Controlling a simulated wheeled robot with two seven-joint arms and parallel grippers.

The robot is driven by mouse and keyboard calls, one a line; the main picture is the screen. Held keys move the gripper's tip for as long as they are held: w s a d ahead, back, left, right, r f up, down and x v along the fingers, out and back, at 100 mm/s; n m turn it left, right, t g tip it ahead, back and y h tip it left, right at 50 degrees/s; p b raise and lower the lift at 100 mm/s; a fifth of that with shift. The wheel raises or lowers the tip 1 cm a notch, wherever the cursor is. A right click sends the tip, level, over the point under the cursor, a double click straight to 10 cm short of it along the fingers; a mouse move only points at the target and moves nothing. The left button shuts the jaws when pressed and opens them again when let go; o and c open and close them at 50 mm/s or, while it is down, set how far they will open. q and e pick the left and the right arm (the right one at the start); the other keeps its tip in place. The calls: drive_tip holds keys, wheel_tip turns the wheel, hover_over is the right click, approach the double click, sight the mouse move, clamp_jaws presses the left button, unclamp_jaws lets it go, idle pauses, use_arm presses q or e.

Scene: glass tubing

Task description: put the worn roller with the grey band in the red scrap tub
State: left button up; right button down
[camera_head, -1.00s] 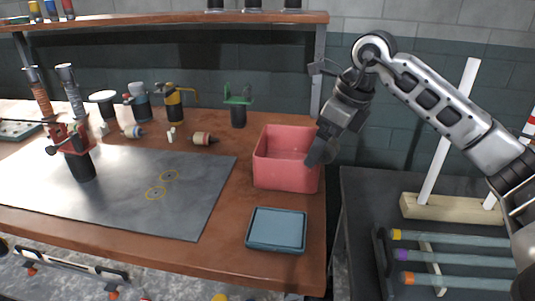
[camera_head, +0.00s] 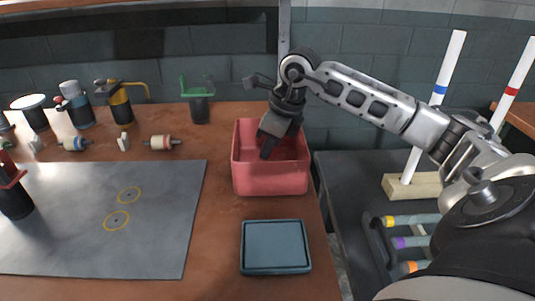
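The red scrap tub (camera_head: 270,180) stands on the bench near its right edge. My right gripper (camera_head: 267,146) points down into the tub's opening from the back right. Its fingers are dark and small here, and I cannot tell whether they are apart or hold anything. I cannot make out a roller with a grey band; the tub's floor is partly hidden. Two rollers lie at the back of the bench: one with a blue band (camera_head: 75,144), and one with a reddish band (camera_head: 161,142). My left gripper is not in view.
A blue-grey tray (camera_head: 275,247) sits in front of the tub. A grey mat (camera_head: 150,235) with two yellow rings covers the left. A green-topped holder (camera_head: 199,105) stands behind. A dark side table (camera_head: 345,190) holds a rack of coloured-end tubes and upright white rods.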

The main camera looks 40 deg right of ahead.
drive_tip(key=shift+f, duration=0.9)
unclamp_jaws()
drive_tip(key=shift+w, duration=0.1)
drive_tip(key=shift+r, duration=0.1)
drive_tip(key=v, duration=1.2)
drive_tip(key=shift+p, duration=0.3)
